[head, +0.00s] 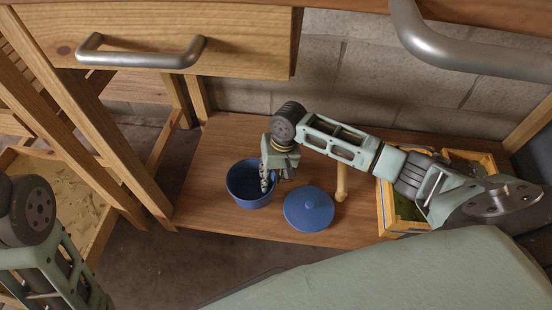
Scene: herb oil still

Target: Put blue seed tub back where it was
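The blue seed tub (242,193) stands upright without its lid on the low wooden shelf. Its dark inside shows, and I cannot make out any contents. A round blue lid (308,209) with a small knob lies on the shelf to the right of the tub. My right gripper (267,181) points down at the tub's right rim, with its fingers overlapping the rim in the picture. Whether they are closed on the wall is too small to tell. My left arm shows at the lower left, but its gripper is out of view.
A yellow-framed wooden crate (385,208) with green contents stands at the shelf's right, partly behind my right arm. A pale wooden piece (341,183) lies beside the lid. A wooden drawer (240,42) overhangs above. A sand-coloured bin (70,200) stands at left.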

